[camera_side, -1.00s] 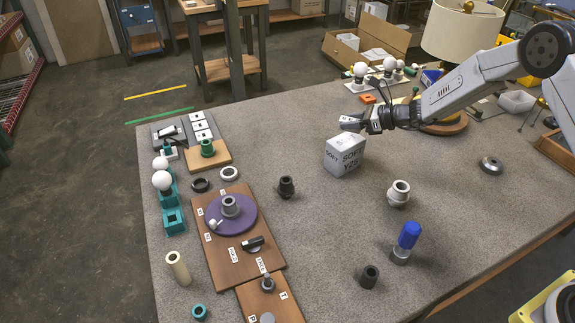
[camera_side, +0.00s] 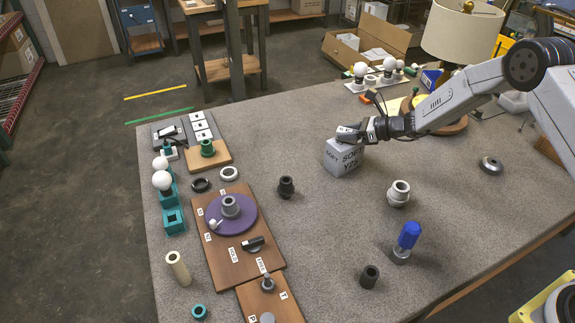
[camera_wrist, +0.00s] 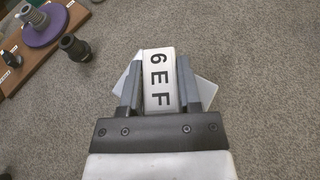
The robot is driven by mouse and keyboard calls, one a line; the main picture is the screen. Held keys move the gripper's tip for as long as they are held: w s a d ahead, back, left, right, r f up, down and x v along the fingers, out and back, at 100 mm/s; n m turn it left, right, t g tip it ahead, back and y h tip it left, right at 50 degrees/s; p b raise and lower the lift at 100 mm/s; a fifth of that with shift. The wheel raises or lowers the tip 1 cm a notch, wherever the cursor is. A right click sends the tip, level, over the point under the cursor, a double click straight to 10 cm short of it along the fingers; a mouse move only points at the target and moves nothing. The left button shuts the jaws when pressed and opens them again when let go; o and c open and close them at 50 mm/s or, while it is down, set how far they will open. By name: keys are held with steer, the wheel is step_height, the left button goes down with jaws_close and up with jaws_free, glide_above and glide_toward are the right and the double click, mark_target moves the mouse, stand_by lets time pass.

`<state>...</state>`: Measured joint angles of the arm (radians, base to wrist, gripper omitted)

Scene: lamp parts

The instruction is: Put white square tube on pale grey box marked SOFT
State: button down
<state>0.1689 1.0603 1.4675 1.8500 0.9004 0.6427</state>
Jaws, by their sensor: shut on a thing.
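The white square tube (camera_wrist: 158,80) is between the fingers of my gripper (camera_wrist: 159,88) in the wrist view, with "6EF" in dark letters on the face towards the camera. My gripper is shut on it. The pale grey box marked SOFT (camera_side: 343,158) stands on the table in the side view, and my gripper (camera_side: 349,133) is right at its top. Corners of the box show below the tube on both sides in the wrist view (camera_wrist: 206,91). The tube looks turned relative to the box. I cannot tell whether the tube touches the box top.
A dark grey collar (camera_side: 286,187) stands left of the box, and a light grey ring part (camera_side: 398,194) stands to its right. A blue-topped part (camera_side: 408,236) is nearer the front. White bulbs (camera_side: 361,70) and a lamp shade (camera_side: 462,30) stand behind. The table around the box is clear.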

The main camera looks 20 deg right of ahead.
steer(key=shift+c, duration=1.4)
jaws_free()
steer(key=shift+f, duration=0.1)
steer(key=shift+d+r, duration=0.1)
steer(key=shift+r, duration=0.15)
steer(key=v, duration=1.2)
steer(key=shift+f, duration=0.2)
